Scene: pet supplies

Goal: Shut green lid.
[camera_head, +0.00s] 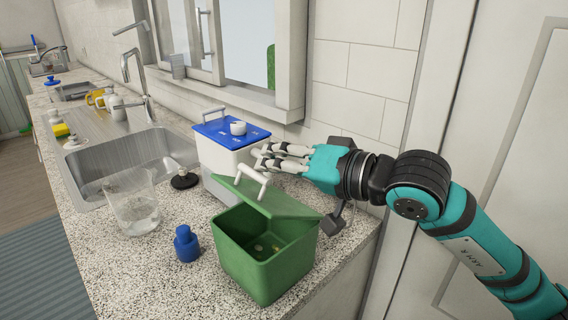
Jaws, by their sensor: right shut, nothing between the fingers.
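A green box (268,272) stands near the right end of the speckled counter. Its green lid (272,200) is raised at the back and slopes over the rear part of the opening. A white handle (252,178) sits on the lid. The front of the box is open, and a few small pieces lie inside. My right gripper (262,157) comes in from the right, behind and above the lid, with its fingers shut and empty close to the handle. I cannot tell if it touches the lid. My left gripper is not in view.
A white box with a blue lid (222,130) stands behind the green one, close to my right gripper. A clear measuring jug (133,205), a blue bottle (187,244) and a black-based stopper (184,181) stand to the left. The sink (120,160) lies farther left.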

